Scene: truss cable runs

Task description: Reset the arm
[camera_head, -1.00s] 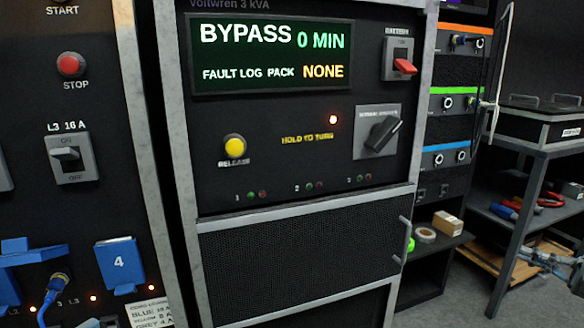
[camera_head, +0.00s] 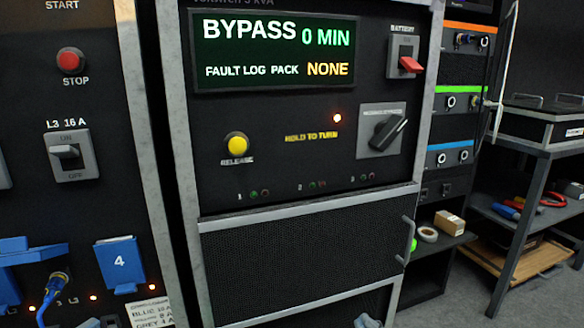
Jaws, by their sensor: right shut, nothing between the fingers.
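My right gripper (camera_head: 367,321) shows only as a small grey-blue piece at the bottom edge, in front of the lower part of the UPS cabinet (camera_head: 300,252). It is shut and empty, and most of it is cut off by the frame. It is apart from the panel controls. My left gripper cannot be made out. The UPS screen (camera_head: 272,50) reads BYPASS, 0 MIN, and fault log pack NONE. A red battery switch (camera_head: 411,64) is at upper right.
A left panel holds a red stop button (camera_head: 70,60), an L3 breaker (camera_head: 70,155), a blue socket cover (camera_head: 120,262) and a blue plug (camera_head: 51,287). At right stands a grey cart (camera_head: 542,152) with tools. A door handle (camera_head: 408,240) sticks out from the cabinet.

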